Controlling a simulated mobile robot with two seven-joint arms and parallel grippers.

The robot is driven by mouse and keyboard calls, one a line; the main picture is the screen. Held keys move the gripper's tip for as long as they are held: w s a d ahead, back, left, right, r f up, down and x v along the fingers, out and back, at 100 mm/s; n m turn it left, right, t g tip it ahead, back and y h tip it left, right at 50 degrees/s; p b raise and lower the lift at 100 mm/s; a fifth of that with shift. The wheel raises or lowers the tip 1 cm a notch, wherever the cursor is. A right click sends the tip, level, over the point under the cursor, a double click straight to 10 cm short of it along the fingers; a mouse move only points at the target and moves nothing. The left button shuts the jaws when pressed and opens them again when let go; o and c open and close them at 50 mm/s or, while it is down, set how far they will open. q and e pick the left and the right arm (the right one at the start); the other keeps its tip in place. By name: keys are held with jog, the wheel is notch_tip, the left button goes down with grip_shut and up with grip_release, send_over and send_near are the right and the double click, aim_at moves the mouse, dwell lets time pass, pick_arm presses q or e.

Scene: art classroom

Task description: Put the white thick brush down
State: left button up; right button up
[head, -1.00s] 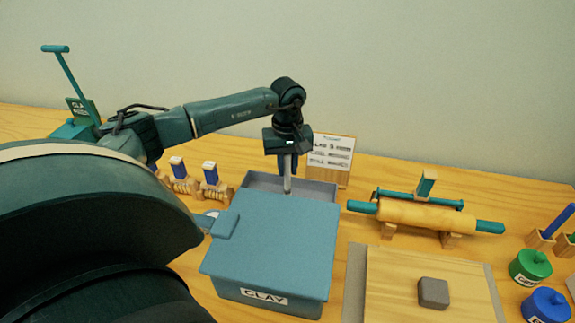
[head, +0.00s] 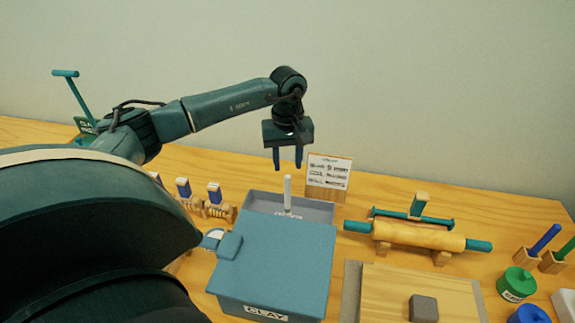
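The white thick brush (head: 287,194) stands upright at the grey tray (head: 318,213) behind the blue clay box (head: 275,262). Its lower end is hidden behind the box's lid, so I cannot tell what it rests on. My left gripper (head: 288,165) is just above the brush, fingers pointing down and apart, with nothing between them. The brush's top is just below the fingertips and looks clear of them. My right gripper is not in view.
A card on a wooden stand (head: 328,177) is right of the gripper. A rolling pin (head: 420,236) on wooden rests lies to the right. Wooden holders with blue-topped pieces (head: 214,194) stand to the left. A wooden board (head: 390,292) with a grey block (head: 424,307) is in front.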

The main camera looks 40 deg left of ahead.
pick_arm(q)
jog(key=shift+r, duration=1.55)
